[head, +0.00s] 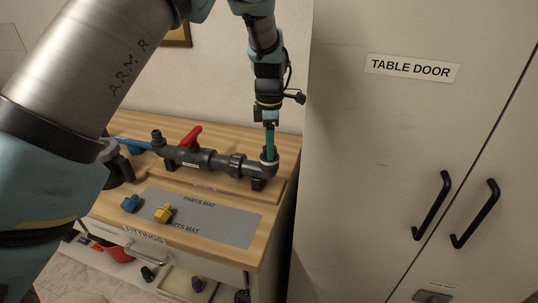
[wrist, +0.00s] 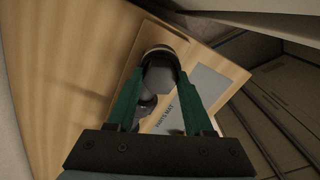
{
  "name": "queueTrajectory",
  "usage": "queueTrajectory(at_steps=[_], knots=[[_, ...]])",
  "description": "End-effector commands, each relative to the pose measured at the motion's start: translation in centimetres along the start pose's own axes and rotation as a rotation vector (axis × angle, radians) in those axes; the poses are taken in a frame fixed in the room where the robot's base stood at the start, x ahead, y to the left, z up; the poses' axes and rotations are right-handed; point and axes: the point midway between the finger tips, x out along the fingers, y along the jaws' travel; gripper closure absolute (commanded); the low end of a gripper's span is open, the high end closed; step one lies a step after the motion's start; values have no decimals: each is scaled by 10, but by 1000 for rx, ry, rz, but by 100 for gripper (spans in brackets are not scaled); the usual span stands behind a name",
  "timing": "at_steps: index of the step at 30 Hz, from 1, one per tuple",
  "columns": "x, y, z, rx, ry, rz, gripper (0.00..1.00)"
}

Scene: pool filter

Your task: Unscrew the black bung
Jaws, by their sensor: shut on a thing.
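The grey pipe run (head: 210,161) lies along the bench top, with a red-handled valve (head: 192,136) on it. At its right end is an elbow with a pale ring (head: 271,160), its mouth facing up. My gripper (head: 270,152) points straight down over this elbow, its green fingers at the mouth. In the wrist view my gripper (wrist: 160,78) has a finger on each side of the bung (wrist: 160,76), which looks dark grey there, and is shut on it. The bung is mostly hidden by the fingers in the head view; I cannot tell its thread.
A tall cabinet (head: 400,150) labelled TABLE DOOR stands close on the right. The mat's right part is clear.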

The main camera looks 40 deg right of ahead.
Motion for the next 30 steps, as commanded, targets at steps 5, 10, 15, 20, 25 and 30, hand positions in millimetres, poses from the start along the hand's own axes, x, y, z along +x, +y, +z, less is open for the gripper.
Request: queueTrajectory(at_steps=[5, 10, 15, 20, 25, 30], knots=[[0, 1, 0, 14, -1, 2, 100], [-2, 0, 0, 15, -1, 1, 100], [-5, 0, 0, 16, -1, 1, 100], [-9, 0, 0, 17, -1, 1, 100], [-13, 0, 0, 17, -1, 1, 100], [-17, 0, 0, 17, 0, 0, 100]])
